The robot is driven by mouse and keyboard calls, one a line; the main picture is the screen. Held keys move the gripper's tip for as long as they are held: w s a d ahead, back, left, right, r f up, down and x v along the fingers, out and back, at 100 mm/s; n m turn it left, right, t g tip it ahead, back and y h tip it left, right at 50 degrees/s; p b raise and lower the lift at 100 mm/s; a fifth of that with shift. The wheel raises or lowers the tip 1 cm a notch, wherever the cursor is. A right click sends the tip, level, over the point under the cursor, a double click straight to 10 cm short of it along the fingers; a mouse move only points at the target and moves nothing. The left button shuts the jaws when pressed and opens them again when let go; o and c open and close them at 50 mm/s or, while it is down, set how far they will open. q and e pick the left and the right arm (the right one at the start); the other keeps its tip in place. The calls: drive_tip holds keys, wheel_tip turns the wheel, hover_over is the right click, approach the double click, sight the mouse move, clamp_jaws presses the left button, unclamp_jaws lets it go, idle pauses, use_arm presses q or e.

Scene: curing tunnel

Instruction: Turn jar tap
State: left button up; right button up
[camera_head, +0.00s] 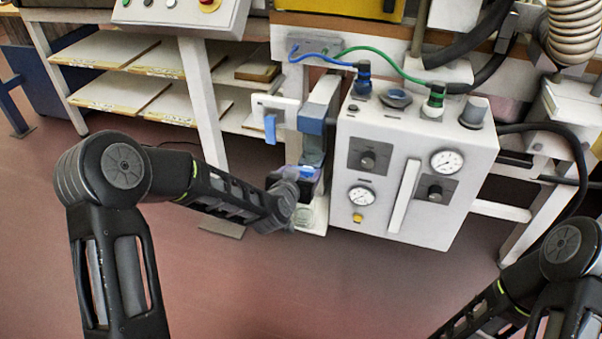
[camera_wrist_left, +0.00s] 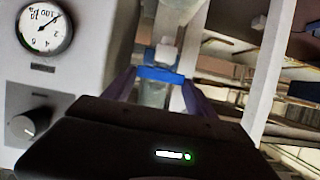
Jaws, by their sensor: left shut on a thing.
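The jar tap, a blue piece with a white part above it, shows between my left fingers in the left wrist view (camera_wrist_left: 160,74). In the head view my left gripper (camera_head: 305,186) is low in front of the jar unit (camera_head: 312,128), left of the grey control box. In the wrist view my left gripper (camera_wrist_left: 157,88) is shut on the blue piece, with one dark finger on each side. A pale, clear part shows below it. The gripper's wrist hides part of the tap in the head view. My right gripper is out of view; only its arm shows.
The grey control box (camera_head: 372,215) with gauges and knobs stands right beside the tap. Blue (camera_head: 322,60) and green (camera_head: 395,68) hoses run above it. A white frame leg (camera_head: 205,105) and shelves (camera_head: 110,47) stand left. Floor in front is clear.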

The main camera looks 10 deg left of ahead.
use_arm(q)
drive_tip(key=shift+a, duration=0.1)
drive_tip(key=o, duration=1.4)
drive_tip(key=shift+c, duration=0.2)
drive_tip(key=p+v, duration=0.1)
drive_tip(key=v, duration=0.6)
drive_tip(key=shift+s, duration=0.3)
drive_tip(key=shift+r, duration=0.1)
